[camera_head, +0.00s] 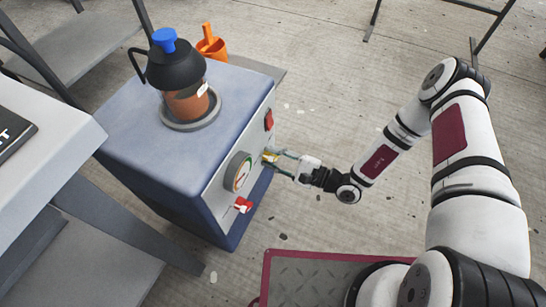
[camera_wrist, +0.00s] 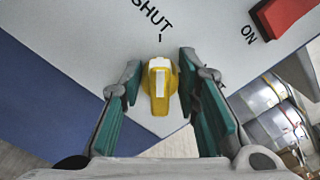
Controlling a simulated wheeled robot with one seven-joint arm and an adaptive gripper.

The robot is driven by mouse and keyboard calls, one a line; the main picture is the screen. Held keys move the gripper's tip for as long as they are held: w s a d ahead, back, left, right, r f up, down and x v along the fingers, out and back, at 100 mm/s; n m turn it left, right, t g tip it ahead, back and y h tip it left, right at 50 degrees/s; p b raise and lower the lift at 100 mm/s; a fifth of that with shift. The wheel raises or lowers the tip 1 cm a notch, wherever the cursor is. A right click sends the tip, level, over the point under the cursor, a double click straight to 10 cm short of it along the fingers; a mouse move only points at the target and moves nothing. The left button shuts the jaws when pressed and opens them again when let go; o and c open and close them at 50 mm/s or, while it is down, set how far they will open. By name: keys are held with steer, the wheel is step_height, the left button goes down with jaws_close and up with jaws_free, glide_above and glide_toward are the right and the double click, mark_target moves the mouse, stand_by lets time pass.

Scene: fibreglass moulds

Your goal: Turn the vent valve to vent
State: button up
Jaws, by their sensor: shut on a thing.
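The vent valve (camera_wrist: 160,88) is a yellow knob with a white stripe on the front panel of a blue cabinet. In the wrist view its striped end points up toward the tick under the word SHUT. No VENT label shows. My gripper (camera_wrist: 160,84) has its green-lined fingers on either side of the knob and is shut on it. In the head view the yellow valve (camera_head: 269,156) sits between the gauge and the upper red switch, with my gripper (camera_head: 275,157) reaching it from the right.
The cabinet (camera_head: 130,140) carries a pot with a black cover and blue cap (camera_head: 178,75). The panel has a round gauge (camera_head: 239,172), a red switch (camera_head: 269,120) and a red-and-white part (camera_head: 243,205). An orange container (camera_head: 211,44) stands behind. A red-edged plate (camera_head: 320,275) lies in front.

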steer(key=m+p, duration=0.1)
steer(key=m, duration=0.1)
steer(key=m+p, duration=0.1)
steer(key=m, duration=0.2)
steer(key=shift+w+d+r+m+p, duration=0.1)
steer(key=shift+r+m+p, duration=0.05)
steer(key=shift+m+p, duration=0.2)
steer(key=m+p, duration=0.1)
steer(key=m, duration=0.4)
steer(key=shift+w, duration=0.15)
steer(key=m, duration=0.3)
steer(key=shift+d+m+p, duration=0.1)
steer(key=shift+m+p, duration=0.25)
steer(key=shift+p, duration=0.05)
steer(key=shift+w+f+m, duration=0.1)
steer(key=shift+m, duration=0.8)
steer(key=shift+w+f+m, duration=0.1)
steer(key=shift+m, duration=0.8)
steer(key=o, duration=0.8)
steer(key=shift+d, duration=0.1)
